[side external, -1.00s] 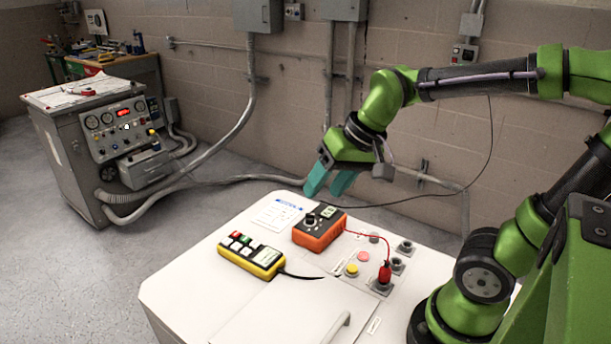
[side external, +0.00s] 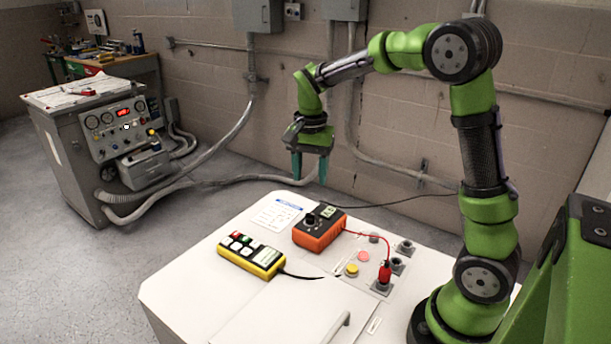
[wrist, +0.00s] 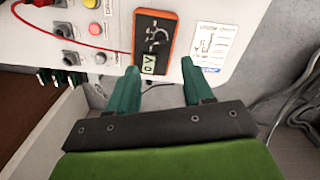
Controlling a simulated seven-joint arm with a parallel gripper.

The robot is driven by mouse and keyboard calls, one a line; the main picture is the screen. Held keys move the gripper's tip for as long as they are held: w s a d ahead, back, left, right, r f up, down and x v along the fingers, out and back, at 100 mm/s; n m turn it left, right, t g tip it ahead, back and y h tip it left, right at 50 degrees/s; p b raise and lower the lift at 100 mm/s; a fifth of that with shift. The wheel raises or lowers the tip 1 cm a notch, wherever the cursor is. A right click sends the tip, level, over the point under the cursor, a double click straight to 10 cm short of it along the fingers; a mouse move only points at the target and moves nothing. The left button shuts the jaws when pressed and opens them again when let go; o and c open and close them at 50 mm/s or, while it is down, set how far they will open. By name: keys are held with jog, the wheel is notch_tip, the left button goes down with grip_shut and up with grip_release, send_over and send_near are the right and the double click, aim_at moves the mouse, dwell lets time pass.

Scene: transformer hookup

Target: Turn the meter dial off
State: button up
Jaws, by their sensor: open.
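The orange meter (side external: 318,232) lies on the white cabinet top, with a black dial knob (side external: 310,219) on its face and a red lead running from it. In the wrist view the meter (wrist: 168,38) is ahead of my fingers, its dial (wrist: 157,37) near the middle of its face and a small display (wrist: 148,64) at the near end. My gripper (side external: 309,180) is open and empty, with its teal fingers pointing down above and behind the meter. In the wrist view the fingers of my gripper (wrist: 163,78) are spread apart, touching nothing.
A yellow control box (side external: 251,255) lies left of the meter. A red plug (side external: 385,273), yellow button (side external: 352,269), pink button (side external: 363,256) and several sockets are to its right. A paper label (side external: 276,212) lies behind. The cabinet (side external: 190,285) is clear at front left.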

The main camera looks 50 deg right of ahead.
aim_at(310, 214)
notch_tip(310, 214, down, 12)
jog(key=shift+r, duration=0.2)
jog(key=shift+c, duration=0.3)
grip_shut()
